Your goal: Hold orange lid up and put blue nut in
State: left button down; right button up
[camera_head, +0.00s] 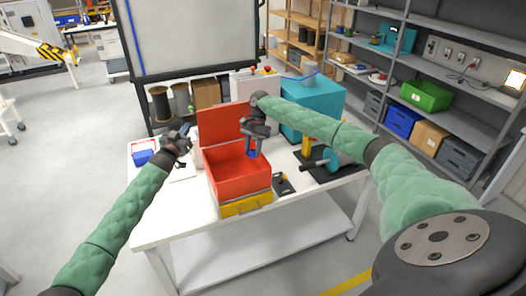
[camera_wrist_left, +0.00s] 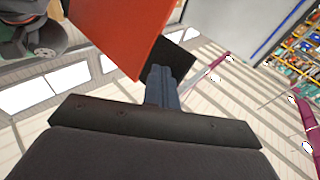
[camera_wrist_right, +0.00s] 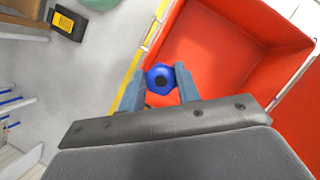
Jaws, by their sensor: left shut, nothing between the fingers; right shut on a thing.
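The orange-red box (camera_head: 238,184) stands on the white table with its lid (camera_head: 222,122) raised at the back. The lid also fills the top of the left wrist view (camera_wrist_left: 128,28). My left gripper (camera_head: 187,135) is shut and empty beside the lid's left edge. Its closed fingers (camera_wrist_left: 161,82) appear close to the lid's edge; I cannot tell whether they touch. My right gripper (camera_head: 253,150) is shut on the blue nut (camera_wrist_right: 161,78), above the right side of the open box. The nut sits between both fingertips, with the box interior (camera_wrist_right: 215,60) close by.
A blue tray (camera_head: 142,156) lies at the table's left. A small black device (camera_head: 284,184) and a black stand with a blue cylinder (camera_head: 334,160) are right of the box. A teal case (camera_head: 318,100) and cable reels (camera_head: 160,103) are behind. The front-left tabletop is clear.

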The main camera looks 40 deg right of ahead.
jog(key=w+a+f+m+t, duration=0.2)
jog(key=w+m+t, duration=0.15)
jog(key=m, duration=0.45)
jog(key=shift+w+f, duration=0.2)
jog(key=shift+f, duration=3.15)
jog(key=shift+w+f, duration=0.2)
jog(key=shift+f, duration=3.15)
jog(key=o, duration=1.1)
